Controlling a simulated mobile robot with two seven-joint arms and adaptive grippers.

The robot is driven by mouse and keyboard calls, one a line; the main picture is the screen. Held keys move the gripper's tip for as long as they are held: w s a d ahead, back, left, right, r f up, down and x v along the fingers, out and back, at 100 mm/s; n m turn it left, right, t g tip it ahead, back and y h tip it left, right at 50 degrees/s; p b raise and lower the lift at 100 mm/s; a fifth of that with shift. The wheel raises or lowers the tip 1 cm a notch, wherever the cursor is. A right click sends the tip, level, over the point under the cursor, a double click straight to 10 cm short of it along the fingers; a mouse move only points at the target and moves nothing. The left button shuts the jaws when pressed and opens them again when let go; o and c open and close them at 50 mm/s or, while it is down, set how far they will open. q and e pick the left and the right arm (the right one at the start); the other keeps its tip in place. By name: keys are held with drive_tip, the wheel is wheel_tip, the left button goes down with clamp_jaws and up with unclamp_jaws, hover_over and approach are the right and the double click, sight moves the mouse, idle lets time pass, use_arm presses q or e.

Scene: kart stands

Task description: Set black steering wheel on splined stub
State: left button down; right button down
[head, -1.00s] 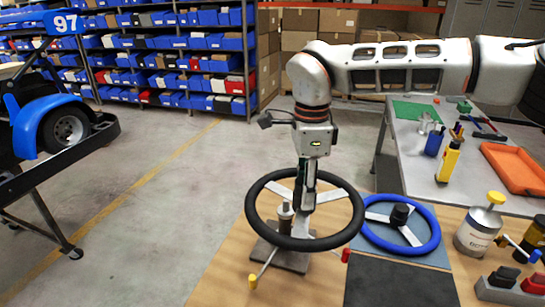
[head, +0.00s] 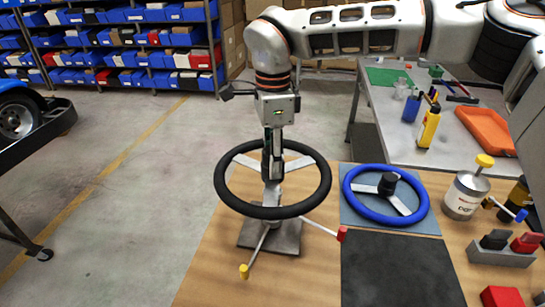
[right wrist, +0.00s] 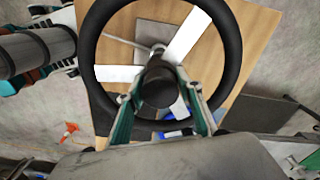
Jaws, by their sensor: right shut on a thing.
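The black steering wheel (head: 222,195) has pale spokes and hangs roughly level above the stand. My right gripper (head: 272,168) is shut on its hub from above; in the right wrist view the fingers (right wrist: 160,95) flank the dark hub (right wrist: 157,86). The stand's grey base plate (head: 285,238) sits on the wooden table under the wheel, with a yellow-tipped rod and a red-tipped rod. The splined stub is mostly hidden by the wheel in the head view. In the right wrist view a stub top (right wrist: 158,49) shows just beyond the hub, so I cannot tell contact. My left gripper is not in view.
A blue steering wheel (head: 348,198) lies on a grey-blue mat to the right. A black mat (head: 395,270) is in front of it. A can (head: 464,195) with a yellow cap and a holder block (head: 495,256) stand further right. An orange tray (head: 485,130) lies on the rear table.

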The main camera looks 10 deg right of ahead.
drive_tip(key=shift+f+b, duration=0.3)
drive_tip(key=shift+f, duration=0.3)
drive_tip(key=shift+f+b, duration=0.75)
drive_tip(key=shift+f, duration=0.05)
drive_tip(key=shift+p, duration=0.3)
idle(0.4)
drive_tip(key=shift+p, duration=0.4)
idle(0.3)
drive_tip(key=shift+f, duration=0.7)
